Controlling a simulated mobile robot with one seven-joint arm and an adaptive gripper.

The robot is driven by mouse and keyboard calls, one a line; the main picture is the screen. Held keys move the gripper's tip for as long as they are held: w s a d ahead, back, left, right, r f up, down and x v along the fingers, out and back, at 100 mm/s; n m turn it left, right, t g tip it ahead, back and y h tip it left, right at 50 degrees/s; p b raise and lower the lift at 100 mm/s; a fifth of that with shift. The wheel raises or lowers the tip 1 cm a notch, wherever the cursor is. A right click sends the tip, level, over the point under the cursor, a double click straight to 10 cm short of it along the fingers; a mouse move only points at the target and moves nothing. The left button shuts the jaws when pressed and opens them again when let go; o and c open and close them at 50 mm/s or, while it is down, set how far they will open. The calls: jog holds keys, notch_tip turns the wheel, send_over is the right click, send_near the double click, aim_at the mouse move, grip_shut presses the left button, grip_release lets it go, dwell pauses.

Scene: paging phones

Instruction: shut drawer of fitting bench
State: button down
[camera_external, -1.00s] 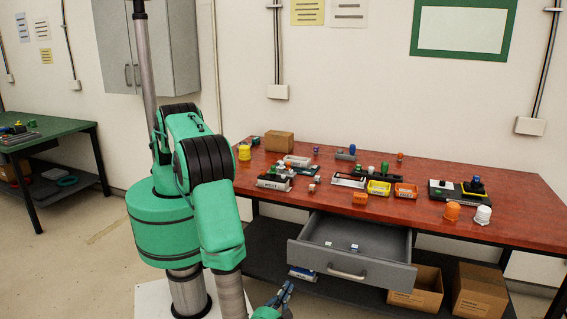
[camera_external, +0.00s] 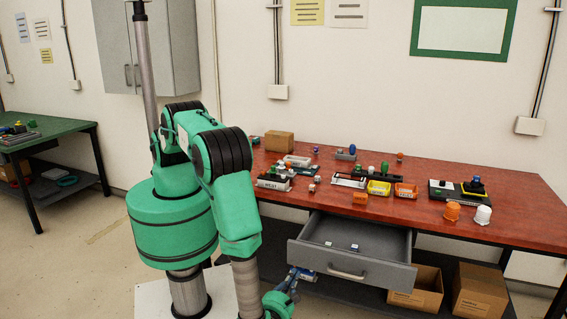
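The fitting bench has a red-brown top (camera_external: 420,218). Its grey drawer (camera_external: 320,262) stands pulled out from under the top, with a pale bar handle (camera_external: 346,273) on its front. Two small light items lie inside the drawer. My gripper (camera_external: 301,274) is low at the left edge of the drawer front, left of the handle. It appears small and dark, and I cannot tell whether its fingers are open or touch the drawer.
Small trays, fittings and a cardboard box (camera_external: 278,140) stand on the bench. Two cardboard boxes, one on the left (camera_external: 418,290) and one on the right (camera_external: 480,292), sit on the shelf below. The floor in front is partly hidden by my arm.

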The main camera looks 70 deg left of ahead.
aim_at(304, 257)
jog(key=b+x, duration=0.1)
jog(key=x, duration=0.6)
jog(key=shift+w+a, duration=0.15)
jog(key=shift+a, duration=0.05)
jog(key=shift+w+a, duration=0.1)
jog(key=shift+w, duration=0.05)
jog(key=p+x, duration=0.1)
jog(key=x, duration=2.5)
jog(key=shift+w+a+f+p, duration=0.1)
jog(key=shift+p, duration=0.3)
jog(key=v, duration=1.4)
jog(key=shift+p, duration=0.4)
